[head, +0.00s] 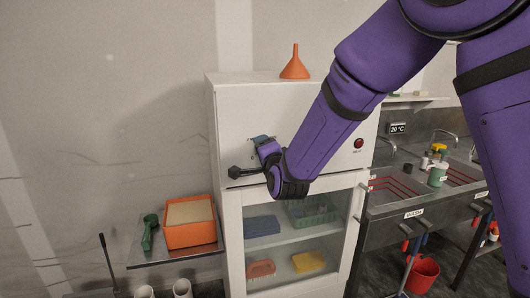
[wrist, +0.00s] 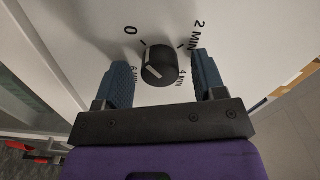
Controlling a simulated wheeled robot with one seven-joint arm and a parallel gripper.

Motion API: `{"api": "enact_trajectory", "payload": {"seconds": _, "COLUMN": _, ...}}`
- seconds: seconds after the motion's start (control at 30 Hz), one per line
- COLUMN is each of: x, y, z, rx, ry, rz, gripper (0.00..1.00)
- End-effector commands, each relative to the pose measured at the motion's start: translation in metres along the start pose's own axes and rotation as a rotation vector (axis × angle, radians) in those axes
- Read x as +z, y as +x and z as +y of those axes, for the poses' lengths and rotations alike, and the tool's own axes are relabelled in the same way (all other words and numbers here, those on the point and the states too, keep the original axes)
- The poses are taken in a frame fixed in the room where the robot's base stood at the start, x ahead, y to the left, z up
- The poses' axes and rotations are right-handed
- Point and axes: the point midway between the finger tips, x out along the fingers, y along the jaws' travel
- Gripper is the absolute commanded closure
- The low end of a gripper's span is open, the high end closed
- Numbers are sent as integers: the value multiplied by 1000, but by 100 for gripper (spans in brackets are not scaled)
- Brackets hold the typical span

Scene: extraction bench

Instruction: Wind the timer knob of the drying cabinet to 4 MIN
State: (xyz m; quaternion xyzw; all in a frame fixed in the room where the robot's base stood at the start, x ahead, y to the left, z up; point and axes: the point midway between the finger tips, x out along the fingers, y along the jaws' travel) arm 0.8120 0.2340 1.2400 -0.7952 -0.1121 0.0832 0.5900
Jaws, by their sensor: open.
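The drying cabinet (head: 340,115) is a white unit with a glazed lower door. I cannot tell exactly which mark the line meets. My gripper (wrist: 164,78) is open, with one blue finger on each side of the knob and visible gaps. In the head view my gripper (head: 264,142) is at the cabinet's upper panel and hides the knob.
A red button (head: 359,143) is right of my arm on the panel. A dark round-ended lever (head: 236,172) sticks out below left of my gripper. An orange funnel (head: 295,64) stands on top. A side shelf holds an orange box (head: 190,236). A sink bench (head: 400,207) stands to the right.

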Motion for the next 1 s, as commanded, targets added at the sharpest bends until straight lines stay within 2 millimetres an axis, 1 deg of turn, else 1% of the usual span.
{"api": "enact_trajectory", "payload": {"seconds": 0.8, "x": 0, "y": 0, "z": 0, "rx": 0, "ry": -659, "rz": -1, "gripper": 36}}
{"api": "enact_trajectory", "payload": {"seconds": 1.0, "x": 0, "y": 0, "z": 0, "rx": 0, "ry": -771, "rz": 0, "gripper": 36}}
